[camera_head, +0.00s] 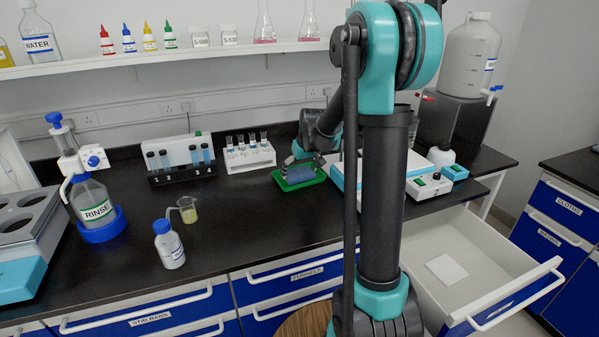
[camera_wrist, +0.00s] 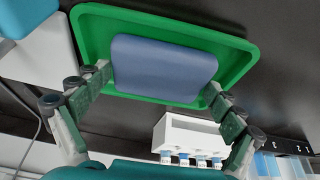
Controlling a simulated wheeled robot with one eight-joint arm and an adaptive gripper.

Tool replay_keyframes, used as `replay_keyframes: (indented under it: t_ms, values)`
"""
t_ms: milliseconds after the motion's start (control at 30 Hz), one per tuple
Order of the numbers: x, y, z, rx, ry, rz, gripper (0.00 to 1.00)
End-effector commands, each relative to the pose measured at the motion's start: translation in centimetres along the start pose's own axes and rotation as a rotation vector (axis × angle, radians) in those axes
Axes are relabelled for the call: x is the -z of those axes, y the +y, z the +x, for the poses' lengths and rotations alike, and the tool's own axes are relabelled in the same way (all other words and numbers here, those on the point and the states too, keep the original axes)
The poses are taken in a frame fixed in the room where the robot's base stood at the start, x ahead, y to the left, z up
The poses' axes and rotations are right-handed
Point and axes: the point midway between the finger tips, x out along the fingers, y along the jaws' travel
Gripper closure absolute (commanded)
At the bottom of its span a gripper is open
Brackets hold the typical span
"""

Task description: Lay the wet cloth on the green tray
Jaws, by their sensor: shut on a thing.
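The green tray (camera_head: 281,184) lies on the black bench beside the white and teal device, and it fills the upper part of the wrist view (camera_wrist: 243,62). The wet cloth (camera_head: 301,174) is a blue-grey rounded rectangle over the tray; it also shows in the wrist view (camera_wrist: 163,68). My gripper (camera_wrist: 160,82) has a finger at each side edge of the cloth and is shut on it. The cloth is within the tray's rim in both views. I cannot tell whether its underside touches the tray floor.
A white tube rack (camera_head: 250,156) and a black vial rack (camera_head: 182,176) stand left of the tray. A white and teal device (camera_head: 345,178) is close on its right. An open drawer (camera_head: 485,262) with a white square piece (camera_head: 446,269) juts out at the right.

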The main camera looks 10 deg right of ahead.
Motion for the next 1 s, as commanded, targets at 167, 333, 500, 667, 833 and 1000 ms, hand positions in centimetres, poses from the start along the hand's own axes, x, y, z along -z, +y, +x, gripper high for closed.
replay_keyframes:
  t_ms: [167,333,500,667,833,1000]
  values:
    - [-0.1,0.0,0.2,0.000,0.000,0.000,0.05]
    - [-0.1,0.0,0.2,0.000,0.000,0.000,0.00]
    - [-0.1,0.0,0.2,0.000,0.000,0.000,0.00]
    - [0.0,0.0,-0.5,0.000,0.000,0.000,0.00]
    - [-0.1,0.0,-2.8,0.000,0.000,0.000,0.00]
    - [-0.1,0.0,-6.1,0.000,0.000,0.001,0.00]
